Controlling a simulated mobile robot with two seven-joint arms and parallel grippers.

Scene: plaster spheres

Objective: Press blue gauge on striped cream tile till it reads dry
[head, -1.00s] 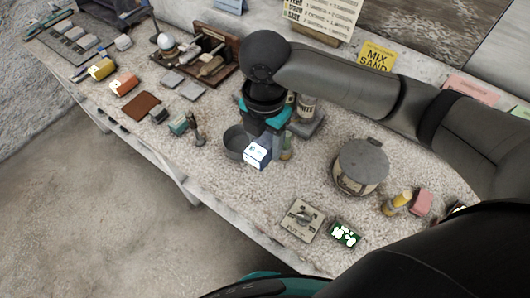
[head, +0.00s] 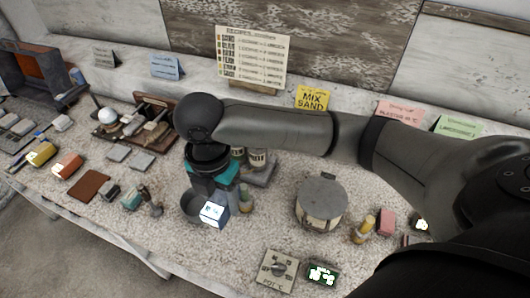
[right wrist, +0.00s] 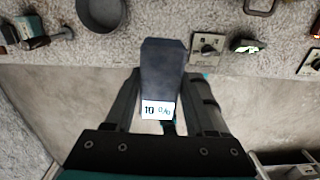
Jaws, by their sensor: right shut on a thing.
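My right gripper (head: 216,196) points down over the bench and is shut on the blue gauge (head: 214,214), whose lit white face shows below it. In the right wrist view the dark blue gauge (right wrist: 161,68) sits between both fingers, and its display (right wrist: 158,110) appears to read 10 %. The gauge looks held above the bench near its front edge. I cannot make out a striped cream tile; two plain greyish tiles (head: 141,160) lie to the left of the gripper. My left gripper is not in view.
A grey bowl (head: 191,206) is just left of the gauge. A lidded pot (head: 321,202), a dial box (head: 278,270) and a green-lit display (head: 322,273) are to the right. A wooden rack (head: 152,128) and several blocks stand left.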

